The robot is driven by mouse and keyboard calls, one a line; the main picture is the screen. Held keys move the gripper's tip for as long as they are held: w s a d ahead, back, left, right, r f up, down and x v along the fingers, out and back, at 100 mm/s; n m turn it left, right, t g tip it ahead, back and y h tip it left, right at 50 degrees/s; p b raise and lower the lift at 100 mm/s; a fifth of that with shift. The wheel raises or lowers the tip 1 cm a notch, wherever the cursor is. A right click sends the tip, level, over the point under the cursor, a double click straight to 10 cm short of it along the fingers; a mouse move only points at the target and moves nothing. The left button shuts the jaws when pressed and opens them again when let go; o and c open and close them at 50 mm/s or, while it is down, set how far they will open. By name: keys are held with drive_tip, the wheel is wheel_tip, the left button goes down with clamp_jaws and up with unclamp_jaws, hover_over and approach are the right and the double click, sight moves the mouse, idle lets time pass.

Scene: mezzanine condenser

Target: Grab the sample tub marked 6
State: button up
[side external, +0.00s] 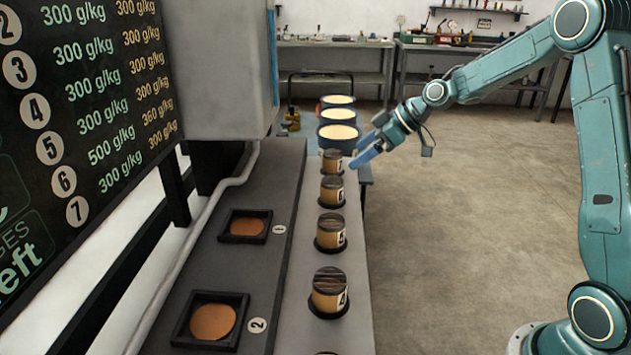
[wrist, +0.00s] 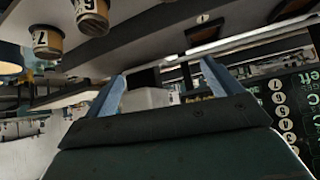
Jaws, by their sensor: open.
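The sample tub marked 6 (side external: 332,191) stands upright in a row of tan tubs with dark tops on the grey ledge, between the tub marked 7 (side external: 332,162) and the tub marked 5 (side external: 330,232). In the wrist view, which is upside down, tub 6 (wrist: 91,18) is at the upper left, partly cut off by the top edge, beside tub 7 (wrist: 46,42). My gripper (side external: 359,164) is open and empty, with blue fingers, just right of tubs 6 and 7 in the side view. In the wrist view no tub is between the fingers (wrist: 160,82).
Tub 4 (side external: 329,293) stands nearer the camera. Black square trays 1 (side external: 226,239) and 2 (side external: 183,330) lie left of the row. Blue buckets (side external: 338,145) with pale contents stand behind. A numbered board (side external: 90,110) hangs left. Open floor lies right.

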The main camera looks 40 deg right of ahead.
drive_tip(key=w+d+f+t+y, duration=0.2)
drive_tip(key=w+d+f, duration=0.2)
drive_tip(key=d+f, duration=0.35)
drive_tip(key=t, duration=0.2)
approach(332, 186)
drive_tip(key=shift+y, duration=0.3)
drive_tip(key=d, duration=0.3)
drive_tip(key=d+f, duration=0.1)
drive_tip(key=shift+s+d, duration=0.25)
drive_tip(key=shift+s, duration=0.1)
drive_tip(key=shift+x, duration=4.25)
drive_tip(key=shift+x, duration=2.65)
drive_tip(key=shift+c, duration=0.2)
